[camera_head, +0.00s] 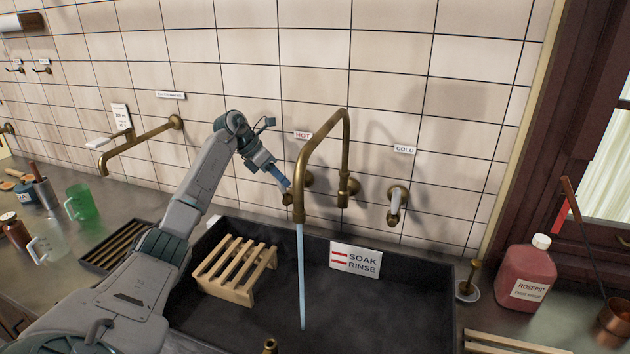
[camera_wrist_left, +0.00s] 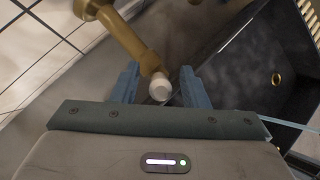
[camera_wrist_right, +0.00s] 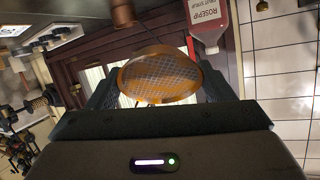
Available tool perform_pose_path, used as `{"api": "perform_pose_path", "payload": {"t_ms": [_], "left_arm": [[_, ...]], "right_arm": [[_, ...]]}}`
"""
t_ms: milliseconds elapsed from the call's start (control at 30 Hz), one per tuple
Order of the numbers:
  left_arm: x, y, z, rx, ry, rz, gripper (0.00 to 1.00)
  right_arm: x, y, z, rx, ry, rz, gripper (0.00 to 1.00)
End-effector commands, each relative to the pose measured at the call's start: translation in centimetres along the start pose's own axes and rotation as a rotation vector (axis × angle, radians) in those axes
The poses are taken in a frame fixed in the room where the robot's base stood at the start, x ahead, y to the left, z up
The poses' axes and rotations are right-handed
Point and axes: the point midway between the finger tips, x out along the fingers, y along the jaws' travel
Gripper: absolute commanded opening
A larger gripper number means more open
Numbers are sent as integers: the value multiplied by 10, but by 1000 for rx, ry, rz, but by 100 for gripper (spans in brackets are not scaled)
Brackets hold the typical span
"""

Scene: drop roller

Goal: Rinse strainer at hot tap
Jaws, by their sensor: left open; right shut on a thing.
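The brass hot tap (camera_head: 345,130) arches from the tiled wall beside the HOT label (camera_head: 303,135). A stream of water (camera_head: 301,275) runs from its spout into the dark sink (camera_head: 365,320). My left gripper (camera_head: 287,184) is open at the hot tap's handle. In the left wrist view, the handle's white tip (camera_wrist_left: 160,87) shows between its blue fingers; I cannot tell whether they touch it. The strainer (camera_wrist_right: 160,73), a round mesh with a copper-orange rim, is in my right gripper (camera_wrist_right: 155,88), which shows only in the right wrist view. The strainer's grip is hidden.
A wooden slatted rack (camera_head: 235,268) stands in the sink's left part. The cold tap handle (camera_head: 396,203) is to the right. A red rosehip bottle (camera_head: 526,275) stands right of the sink; a green jug (camera_head: 81,203) is left.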

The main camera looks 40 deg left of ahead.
Motion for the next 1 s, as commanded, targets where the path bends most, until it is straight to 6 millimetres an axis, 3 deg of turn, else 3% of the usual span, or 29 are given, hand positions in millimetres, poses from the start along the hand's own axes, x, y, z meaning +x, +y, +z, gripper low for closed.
{"api": "perform_pose_path", "payload": {"t_ms": [200, 500, 667, 1000], "left_arm": [[-44, 2, -2, 1, -5, 6, 40], [-96, 0, 0, 2, -4, 2, 40], [-106, 0, 0, 1, -3, 2, 40], [-107, 0, 0, 1, -2, 1, 40]], "right_arm": [[7, 3, 21, 0, 0, 0, 52], [11, 5, 32, 0, 1, 0, 52], [12, 5, 33, 0, 0, 0, 52], [12, 5, 33, 0, 0, 0, 52]]}}
